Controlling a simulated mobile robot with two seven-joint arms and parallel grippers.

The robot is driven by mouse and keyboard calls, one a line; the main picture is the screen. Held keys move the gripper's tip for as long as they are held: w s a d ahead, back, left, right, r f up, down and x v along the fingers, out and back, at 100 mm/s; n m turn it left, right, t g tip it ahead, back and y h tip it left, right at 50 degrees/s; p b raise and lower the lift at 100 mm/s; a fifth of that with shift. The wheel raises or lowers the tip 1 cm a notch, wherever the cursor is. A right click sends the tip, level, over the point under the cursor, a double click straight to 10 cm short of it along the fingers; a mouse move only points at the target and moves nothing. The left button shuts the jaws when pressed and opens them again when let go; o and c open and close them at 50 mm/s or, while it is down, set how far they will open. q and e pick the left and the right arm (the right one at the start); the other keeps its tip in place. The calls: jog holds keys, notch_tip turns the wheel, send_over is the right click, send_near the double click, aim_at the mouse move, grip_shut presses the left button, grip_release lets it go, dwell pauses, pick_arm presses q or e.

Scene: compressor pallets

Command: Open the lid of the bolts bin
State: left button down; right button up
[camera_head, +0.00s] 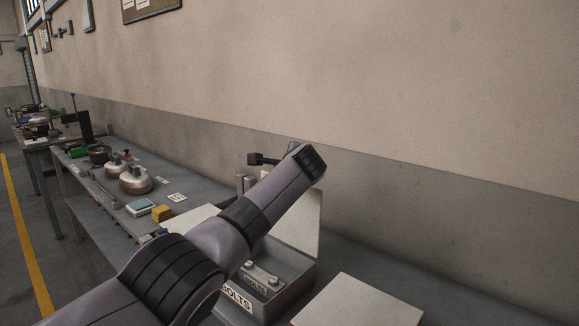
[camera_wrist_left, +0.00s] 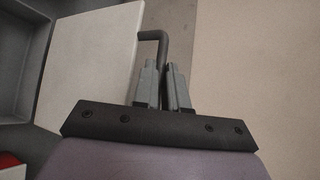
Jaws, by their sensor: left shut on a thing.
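The bolts bin (camera_head: 237,298) is a grey box with a BOLTS label on its front, on the bench in the head view. Its pale lid (camera_head: 308,222) stands raised at the back of the bin, partly behind my left arm; it also shows in the left wrist view (camera_wrist_left: 88,62). In the left wrist view my left gripper (camera_wrist_left: 164,72) is shut on the dark bent handle (camera_wrist_left: 153,36) at the lid's edge. My right gripper is not in view.
A pale closed lid (camera_head: 358,304) lies to the right of the bolts bin, and another pale flat panel (camera_head: 190,219) to its left. A yellow block (camera_head: 162,213) and rounded metal parts (camera_head: 136,181) sit farther left on the bench. The wall stands close behind.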

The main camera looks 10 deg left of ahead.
pick_arm(q)
jog(key=shift+a+r, duration=0.1)
jog(key=shift+r, duration=0.4)
jog(key=c, duration=1.2)
grip_release()
jog(key=shift+o, duration=0.2)
jog(key=shift+f, duration=0.1)
jog(key=shift+f, duration=0.15)
jog(key=shift+s, duration=0.2)
jog(key=b+v, duration=0.2)
jog(key=v, duration=0.5)
